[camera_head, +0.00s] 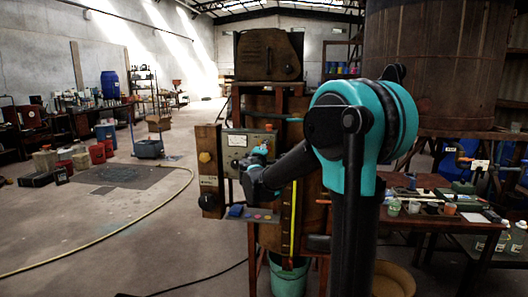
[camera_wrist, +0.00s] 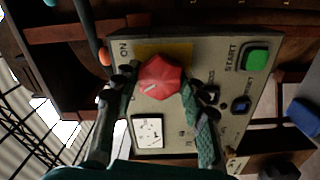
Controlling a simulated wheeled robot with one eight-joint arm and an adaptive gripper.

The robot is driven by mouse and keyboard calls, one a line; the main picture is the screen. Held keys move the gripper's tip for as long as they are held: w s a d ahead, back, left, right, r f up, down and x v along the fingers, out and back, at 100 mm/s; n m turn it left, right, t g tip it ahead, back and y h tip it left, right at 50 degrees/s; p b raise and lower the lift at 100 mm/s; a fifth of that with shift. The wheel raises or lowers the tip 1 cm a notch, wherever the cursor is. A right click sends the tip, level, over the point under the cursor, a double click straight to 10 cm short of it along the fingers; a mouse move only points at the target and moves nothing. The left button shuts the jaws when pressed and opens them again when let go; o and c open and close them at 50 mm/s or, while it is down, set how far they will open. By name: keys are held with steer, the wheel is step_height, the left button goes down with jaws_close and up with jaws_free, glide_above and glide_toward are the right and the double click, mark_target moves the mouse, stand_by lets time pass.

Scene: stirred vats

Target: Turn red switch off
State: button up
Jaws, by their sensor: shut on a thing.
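The red switch (camera_wrist: 161,75) is a faceted knob on a grey control panel (camera_wrist: 222,62), seen close in the wrist view. A small white mark shows on its face, and "ON" is printed on the panel to its upper left. My gripper (camera_wrist: 160,90) has one finger on each side of the knob and is shut on it. In the head view my gripper (camera_head: 257,160) is at the control panel (camera_head: 233,143), and my arm hides the red switch there.
A green START button (camera_wrist: 256,60) and a blue button (camera_wrist: 241,104) sit right of the knob. In the head view, a cluttered table (camera_head: 405,219) stands at right; a hose (camera_head: 112,234) crosses the open floor at left.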

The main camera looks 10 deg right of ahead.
steer(key=shift+n, duration=1.6)
steer(key=o, duration=1.2)
steer(key=shift+c, duration=0.2)
steer(key=v, duration=1.2)
